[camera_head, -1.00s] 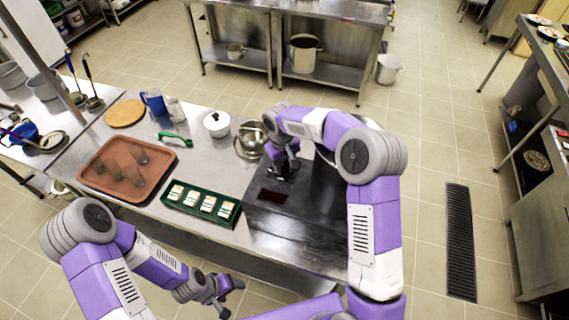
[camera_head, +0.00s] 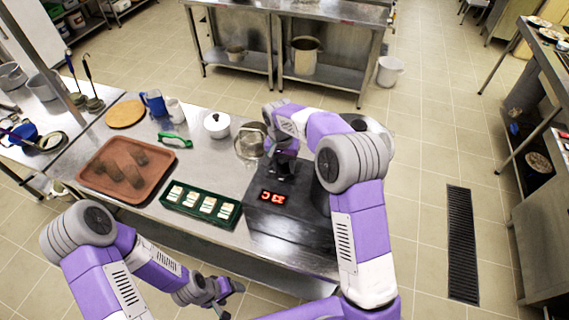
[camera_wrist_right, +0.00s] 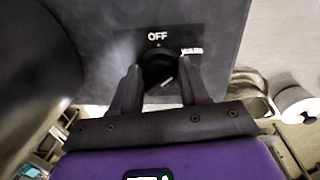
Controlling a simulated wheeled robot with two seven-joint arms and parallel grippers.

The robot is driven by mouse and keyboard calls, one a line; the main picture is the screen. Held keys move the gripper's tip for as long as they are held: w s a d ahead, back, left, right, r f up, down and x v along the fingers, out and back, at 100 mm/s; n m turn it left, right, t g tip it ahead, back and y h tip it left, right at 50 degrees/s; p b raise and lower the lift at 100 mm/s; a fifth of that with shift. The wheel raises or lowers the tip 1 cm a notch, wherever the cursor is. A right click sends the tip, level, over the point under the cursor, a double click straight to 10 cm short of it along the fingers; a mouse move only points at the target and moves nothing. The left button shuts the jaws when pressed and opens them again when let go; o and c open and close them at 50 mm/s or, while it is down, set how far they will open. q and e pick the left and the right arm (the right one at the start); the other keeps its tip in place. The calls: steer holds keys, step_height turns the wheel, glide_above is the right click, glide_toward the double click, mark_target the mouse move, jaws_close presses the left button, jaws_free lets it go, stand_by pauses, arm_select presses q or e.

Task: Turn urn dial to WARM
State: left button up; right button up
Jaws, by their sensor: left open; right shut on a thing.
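The urn (camera_head: 285,235) is a dark unit on the right end of the steel counter, with red digits lit on its display (camera_head: 272,198). In the right wrist view its black dial (camera_wrist_right: 158,68) sits below the white OFF label (camera_wrist_right: 158,37), with the WARM label (camera_wrist_right: 192,51) to the right. My right gripper (camera_wrist_right: 160,80) has a finger on each side of the dial and is shut on it. A short white mark shows low on the dial; its exact setting is hard to read. My left gripper (camera_head: 228,290) is open and empty, in front of the counter.
A green box of packets (camera_head: 200,217) stands left of the urn, with a brown tray (camera_head: 100,192) further left. A lidded white pot (camera_head: 216,124) and a steel bowl (camera_head: 248,142) stand behind.

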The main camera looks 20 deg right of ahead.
mark_target(282, 163)
steer(key=shift+a+m, duration=0.1)
steer(key=shift+m, duration=0.8)
steer(key=o, duration=1)
steer(key=shift+o, duration=0.2)
steer(key=shift+r, duration=0.1)
steer(key=r, duration=0.7)
steer(key=shift+w+a+r, duration=0.2)
